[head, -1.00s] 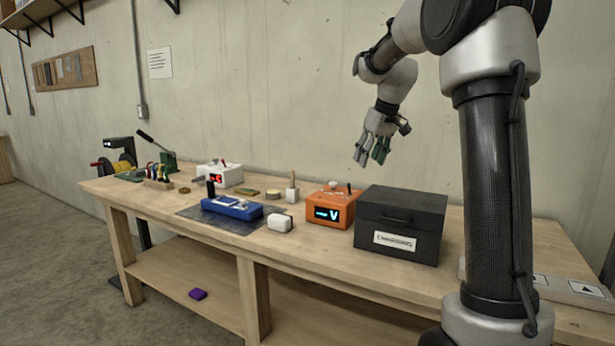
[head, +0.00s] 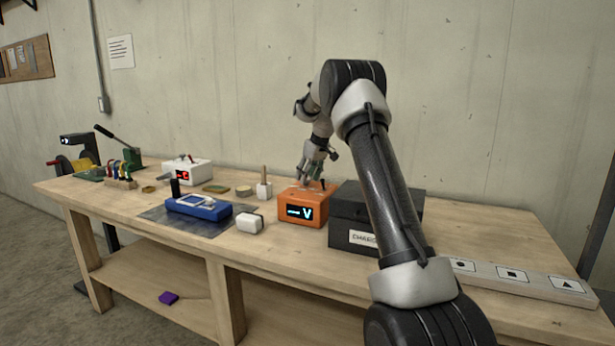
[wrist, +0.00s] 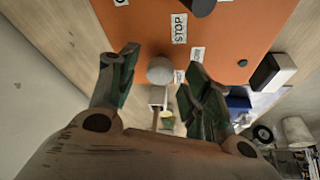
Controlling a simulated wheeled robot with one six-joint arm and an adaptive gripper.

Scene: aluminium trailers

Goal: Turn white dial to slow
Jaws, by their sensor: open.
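The orange box (head: 303,207) with a lit display stands on the bench. The white dial (wrist: 160,70) is a round knob on its top in the wrist view, with small white labels around it. One label reads STOP (wrist: 180,28); the smaller ones near the dial are too blurred to read. My gripper (head: 313,178) is just over the box top in the head view. In the wrist view its two green-grey fingers are apart, with the dial showing between the tips. I cannot tell whether a finger touches it. The gripper mostly hides the dial in the head view.
A dark lever (wrist: 201,5) rises from the same box top. The black box (head: 345,202) stands close on the right, under my arm. A white block (head: 250,223), a blue device (head: 198,208) and a wooden-handled stamp (head: 264,185) stand to the left.

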